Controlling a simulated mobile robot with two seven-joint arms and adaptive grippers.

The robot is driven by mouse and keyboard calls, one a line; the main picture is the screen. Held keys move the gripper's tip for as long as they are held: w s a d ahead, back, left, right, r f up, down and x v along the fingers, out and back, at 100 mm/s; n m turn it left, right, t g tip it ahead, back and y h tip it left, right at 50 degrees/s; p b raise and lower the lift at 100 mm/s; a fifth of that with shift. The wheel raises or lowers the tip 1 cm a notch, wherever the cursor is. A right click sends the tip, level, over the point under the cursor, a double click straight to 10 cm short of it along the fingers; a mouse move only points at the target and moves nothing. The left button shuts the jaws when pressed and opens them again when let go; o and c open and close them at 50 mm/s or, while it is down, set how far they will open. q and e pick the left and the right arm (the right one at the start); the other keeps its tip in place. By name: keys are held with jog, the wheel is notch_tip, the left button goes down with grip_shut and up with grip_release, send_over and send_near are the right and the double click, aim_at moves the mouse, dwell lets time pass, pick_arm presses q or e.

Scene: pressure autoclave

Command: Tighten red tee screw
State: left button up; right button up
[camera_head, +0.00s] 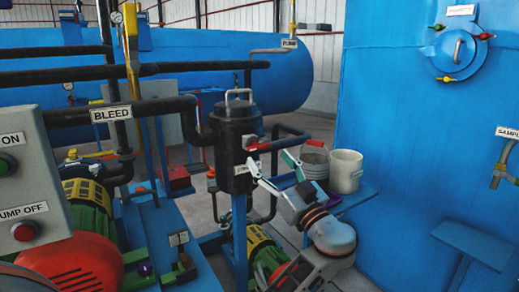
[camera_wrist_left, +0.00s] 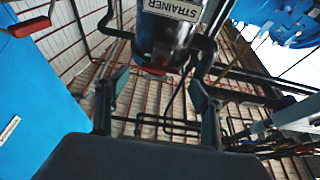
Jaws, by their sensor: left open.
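The red tee screw (camera_head: 486,36) is at the right edge of a round blue hatch (camera_head: 457,52) high on the large blue tank at the right of the head view. A green tee screw (camera_head: 436,27) and a yellow one (camera_head: 445,78) sit on the same hatch. My left gripper (camera_head: 270,162) is open and empty in front of the black strainer, well to the left of and below the red screw. In the left wrist view, its spread fingers (camera_wrist_left: 157,85) have nothing held between them. My right gripper is not in view.
The black strainer (camera_head: 236,135) stands behind my left gripper, with pipes and a red-handled valve (camera_head: 314,143) nearby. Two buckets (camera_head: 345,171) stand on a blue shelf by the tank. A sample tap (camera_head: 502,165) and another blue shelf (camera_head: 474,243) project at the right.

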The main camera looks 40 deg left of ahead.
aim_at(259, 147)
pick_arm(q)
jog(key=p+x, duration=0.1)
jog(key=x, duration=0.5)
jog(key=shift+r, duration=0.1)
jog(key=shift+w+a, duration=0.25)
jog(key=shift+a, duration=0.2)
jog(key=c, duration=1.1)
